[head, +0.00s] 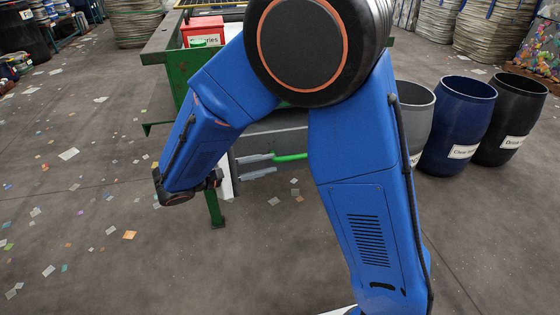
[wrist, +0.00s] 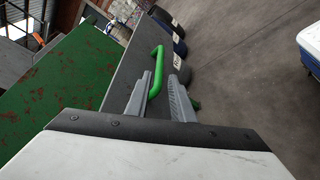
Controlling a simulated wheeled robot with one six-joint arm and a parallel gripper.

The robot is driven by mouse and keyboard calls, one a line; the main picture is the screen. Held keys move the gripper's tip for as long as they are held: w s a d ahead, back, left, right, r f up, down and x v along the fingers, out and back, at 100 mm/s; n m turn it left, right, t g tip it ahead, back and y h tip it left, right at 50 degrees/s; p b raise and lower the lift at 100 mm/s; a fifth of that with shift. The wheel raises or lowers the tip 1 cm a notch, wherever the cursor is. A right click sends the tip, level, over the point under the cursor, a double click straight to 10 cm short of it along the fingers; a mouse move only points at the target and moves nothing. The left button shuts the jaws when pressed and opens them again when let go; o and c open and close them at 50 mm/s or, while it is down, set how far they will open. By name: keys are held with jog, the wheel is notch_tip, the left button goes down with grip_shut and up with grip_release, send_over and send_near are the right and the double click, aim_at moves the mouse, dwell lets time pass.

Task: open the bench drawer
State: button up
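The bench drawer has a dark grey front (head: 272,142), which also shows in the wrist view (wrist: 128,68). A bright green bar handle (head: 291,157) is fixed to it; in the wrist view the handle (wrist: 157,65) runs down between my fingertips. My gripper (head: 274,163) has two grey fingers held apart. In the wrist view my gripper (wrist: 160,77) is open, with the handle nearer the left finger. I cannot tell whether either finger touches it. My arm hides part of the drawer front in the head view. The drawer looks shut.
The green bench (head: 162,45) carries a red labelled bin (head: 203,27). A grey barrel (head: 413,98), a blue barrel (head: 458,115) and a black barrel (head: 510,118) stand to the right. The concrete floor at left is open, with scattered scraps.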

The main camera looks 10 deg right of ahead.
jog(key=shift+v, duration=1.45)
jog(key=shift+d, duration=0.15)
jog(key=s+d+r+m+g+y, duration=0.1)
jog(key=s+d+m+g+y, duration=0.15)
jog(key=d, duration=0.45)
jog(key=s+d+r+m+g+y, duration=0.1)
jog(key=s+d+m+g+y, duration=0.2)
jog(key=d, duration=0.5)
jog(key=s+d+r+m+t+y, duration=0.1)
jog(key=s+d+m+t+y, duration=0.1)
jog(key=s, duration=0.5)
jog(key=s+d+r+m+t+y, duration=0.1)
jog(key=s+d+m+t+y, duration=0.2)
jog(key=s+y, duration=0.4)
jog(key=shift+s+d+r, duration=0.3)
jog(key=shift+s+d, duration=0.25)
jog(key=shift+d, duration=0.15)
